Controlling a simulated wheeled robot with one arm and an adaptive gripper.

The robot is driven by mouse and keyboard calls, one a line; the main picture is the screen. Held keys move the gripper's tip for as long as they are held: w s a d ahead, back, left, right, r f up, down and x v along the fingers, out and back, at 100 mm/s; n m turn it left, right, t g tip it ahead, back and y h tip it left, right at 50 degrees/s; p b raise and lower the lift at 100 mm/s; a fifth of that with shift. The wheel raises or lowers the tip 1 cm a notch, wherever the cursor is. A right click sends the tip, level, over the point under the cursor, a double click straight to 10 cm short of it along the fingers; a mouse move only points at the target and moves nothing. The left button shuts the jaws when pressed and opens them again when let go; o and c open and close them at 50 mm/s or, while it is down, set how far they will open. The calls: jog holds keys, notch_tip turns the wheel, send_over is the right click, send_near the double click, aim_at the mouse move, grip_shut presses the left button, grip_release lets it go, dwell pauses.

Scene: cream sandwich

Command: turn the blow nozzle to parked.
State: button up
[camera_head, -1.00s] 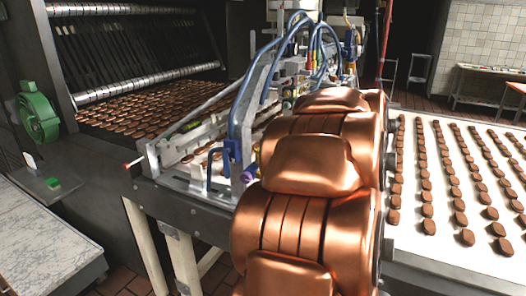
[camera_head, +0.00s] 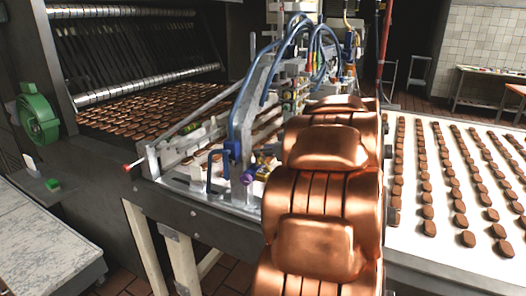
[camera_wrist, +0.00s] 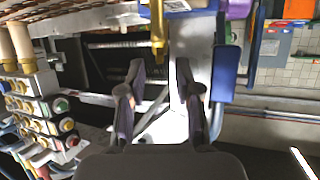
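In the wrist view, a yellow brass-coloured piece (camera_wrist: 158,32), which looks like the blow nozzle, hangs from the top edge, beyond my fingertips. Its pivot and any parked mark cannot be made out. My gripper (camera_wrist: 160,82) is open, its two dark fingers apart with nothing between them. The brass piece lies roughly in line with the gap and appears clear of both fingers. In the head view my copper-coloured arm covers much of the machine's near right part, and I cannot clearly make out the gripper or the nozzle there.
A blue handle (camera_head: 214,172) and a purple knob (camera_head: 262,172) sit at the machine's near end; the blue handle (camera_wrist: 225,75) is right of my fingers in the wrist view. Valve blocks (camera_wrist: 50,125) crowd the left there. A white belt (camera_head: 440,262) carries biscuits at right.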

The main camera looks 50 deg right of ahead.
jog(key=shift+w+f, duration=0.25)
jog(key=shift+w, duration=0.3)
grip_shut()
